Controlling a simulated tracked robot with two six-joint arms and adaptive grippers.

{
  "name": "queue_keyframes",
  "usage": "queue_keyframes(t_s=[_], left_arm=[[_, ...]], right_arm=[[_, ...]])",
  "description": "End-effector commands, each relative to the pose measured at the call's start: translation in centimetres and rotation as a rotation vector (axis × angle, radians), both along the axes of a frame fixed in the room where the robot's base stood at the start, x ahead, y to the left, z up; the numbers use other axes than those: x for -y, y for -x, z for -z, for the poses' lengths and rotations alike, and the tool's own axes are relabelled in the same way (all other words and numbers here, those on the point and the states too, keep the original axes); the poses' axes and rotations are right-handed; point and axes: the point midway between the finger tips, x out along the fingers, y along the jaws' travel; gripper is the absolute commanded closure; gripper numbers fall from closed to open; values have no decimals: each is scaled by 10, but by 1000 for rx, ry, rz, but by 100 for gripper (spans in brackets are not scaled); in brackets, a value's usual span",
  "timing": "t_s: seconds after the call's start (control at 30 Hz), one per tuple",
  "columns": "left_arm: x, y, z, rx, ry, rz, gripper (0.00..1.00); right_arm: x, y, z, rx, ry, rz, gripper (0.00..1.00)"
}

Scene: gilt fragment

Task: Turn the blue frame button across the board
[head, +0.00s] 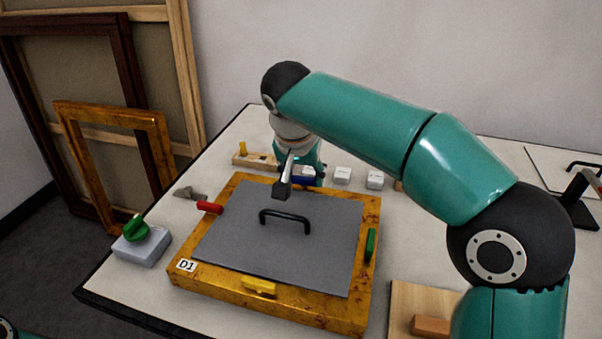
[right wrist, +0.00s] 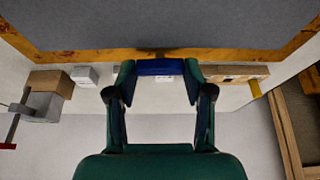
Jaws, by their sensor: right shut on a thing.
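The gilt frame (head: 207,284), labelled D1, lies flat on the table with a grey board (head: 325,253) inside it. The blue frame button (head: 303,173) is on the frame's far rail, partly hidden by my right gripper (head: 297,182). In the right wrist view the blue button (right wrist: 160,67) lies lengthwise along the rail, between the two fingertips of my right gripper (right wrist: 160,73), which is shut on it. A red button (head: 210,207) sits on the left rail, a green button (head: 370,245) on the right rail and a yellow button (head: 259,286) on the front rail. My left gripper is not in view.
A black handle (head: 284,217) stands up from the board. A green knob on a grey block (head: 143,246) stands at the table's left edge. Small white blocks (head: 375,179) and a wooden piece (head: 252,161) lie behind the frame. Empty frames (head: 107,116) lean at the left.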

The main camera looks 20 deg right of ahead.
Motion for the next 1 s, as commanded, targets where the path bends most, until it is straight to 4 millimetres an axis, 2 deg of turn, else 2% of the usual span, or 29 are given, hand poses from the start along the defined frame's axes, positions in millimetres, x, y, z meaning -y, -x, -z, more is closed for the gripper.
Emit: queue_keyframes(t_s=[0.47,1.0], left_arm=[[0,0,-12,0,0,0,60],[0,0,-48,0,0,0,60]], right_arm=[[2,0,-3,6,-5,-331,83],[7,-1,-5,6,-3,-840,83]])
